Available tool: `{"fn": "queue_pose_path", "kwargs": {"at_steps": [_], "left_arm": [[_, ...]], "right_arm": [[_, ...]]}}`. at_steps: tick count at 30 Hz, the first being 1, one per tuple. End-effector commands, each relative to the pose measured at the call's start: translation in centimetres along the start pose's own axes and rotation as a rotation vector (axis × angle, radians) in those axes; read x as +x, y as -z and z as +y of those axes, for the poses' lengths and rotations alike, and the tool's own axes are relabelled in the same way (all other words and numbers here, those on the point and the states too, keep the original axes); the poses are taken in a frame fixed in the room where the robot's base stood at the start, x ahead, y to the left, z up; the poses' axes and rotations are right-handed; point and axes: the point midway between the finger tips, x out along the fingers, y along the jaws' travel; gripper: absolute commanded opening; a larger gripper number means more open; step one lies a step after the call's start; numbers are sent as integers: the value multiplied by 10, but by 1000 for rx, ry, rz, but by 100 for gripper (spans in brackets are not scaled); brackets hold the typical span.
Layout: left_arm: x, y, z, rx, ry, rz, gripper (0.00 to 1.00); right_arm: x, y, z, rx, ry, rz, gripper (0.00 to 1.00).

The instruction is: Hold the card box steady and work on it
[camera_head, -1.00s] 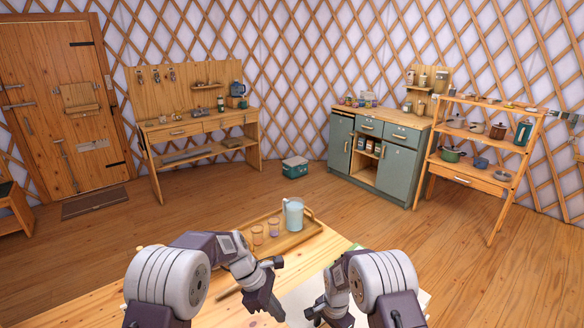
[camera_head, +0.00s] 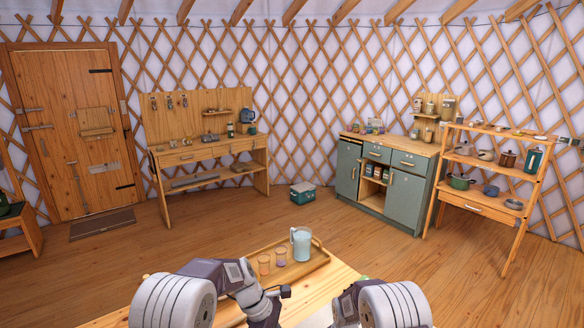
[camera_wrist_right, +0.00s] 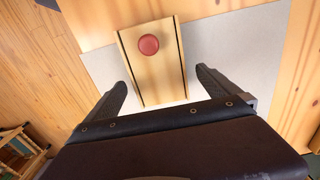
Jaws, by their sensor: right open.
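A pale wooden box with dark side slots and a red round spot, which looks like the card box (camera_wrist_right: 160,78), lies on a white sheet (camera_wrist_right: 225,60) in the right wrist view. My right gripper (camera_wrist_right: 164,84) is open, with one finger on each side of the box and gaps between. In the head view the box is not visible, and only part of my right arm shows at the bottom edge. My left gripper (camera_head: 264,309) is low at the bottom edge over the table; its fingertips are not clear enough to tell their state.
A wooden tray (camera_head: 313,266) on the table (camera_head: 140,306) holds a pale blue jug (camera_head: 301,245) and two small glasses (camera_head: 265,264), just beyond my left gripper.

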Motion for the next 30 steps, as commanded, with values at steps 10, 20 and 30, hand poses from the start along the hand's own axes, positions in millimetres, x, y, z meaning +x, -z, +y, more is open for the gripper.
{"fn": "queue_pose_path", "kwargs": {"at_steps": [10,20,30], "left_arm": [[-15,-7,0,0,0,0,0],[-27,-13,0,0,0,0,0],[-27,-13,0,0,0,0,0]], "right_arm": [[-20,0,0,0,0,0,100],[-36,0,0,0,0,0,100],[-36,0,0,0,0,0,100]]}}
